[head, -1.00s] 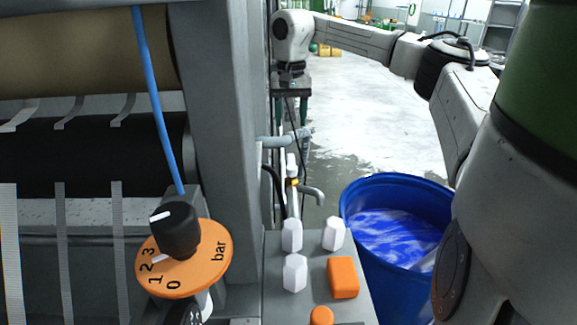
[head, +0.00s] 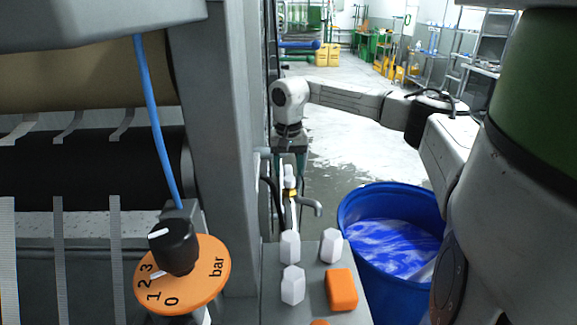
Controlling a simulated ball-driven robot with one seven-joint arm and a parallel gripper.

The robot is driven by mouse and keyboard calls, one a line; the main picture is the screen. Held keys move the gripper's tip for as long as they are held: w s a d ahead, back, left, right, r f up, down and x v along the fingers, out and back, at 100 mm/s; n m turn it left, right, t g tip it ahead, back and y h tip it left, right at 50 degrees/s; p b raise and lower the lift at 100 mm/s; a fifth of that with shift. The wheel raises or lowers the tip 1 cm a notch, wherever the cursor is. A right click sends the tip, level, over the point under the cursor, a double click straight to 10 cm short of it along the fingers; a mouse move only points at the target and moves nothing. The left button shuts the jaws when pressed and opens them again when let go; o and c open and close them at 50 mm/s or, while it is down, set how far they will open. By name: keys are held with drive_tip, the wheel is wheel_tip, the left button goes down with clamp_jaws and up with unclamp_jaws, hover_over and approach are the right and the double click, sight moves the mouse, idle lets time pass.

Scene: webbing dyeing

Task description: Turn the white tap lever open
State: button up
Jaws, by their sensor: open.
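The white tap lever (head: 289,171) stands upright on a small tap behind the control panel, in the middle of the head view. The tap has a brass-coloured band (head: 291,193) and a grey spout (head: 313,205) curving down to the right. My gripper (head: 288,168) points down directly above the tap. Its greenish fingers are apart, one to each side of the lever's top as seen from here. Nothing is held between them. I cannot tell the depth between fingers and lever, or whether they touch.
A blue barrel (head: 349,225) of blue-and-white liquid stands right of the tap. The grey panel (head: 315,270) with white knobs and an orange button (head: 341,289) is nearer. A grey machine post (head: 222,130) and an orange bar dial (head: 205,285) are at left.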

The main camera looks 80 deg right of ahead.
drive_tip(key=shift+f, duration=0.15)
drive_tip(key=shift+c, duration=0.3)
clamp_jaws()
idle(0.3)
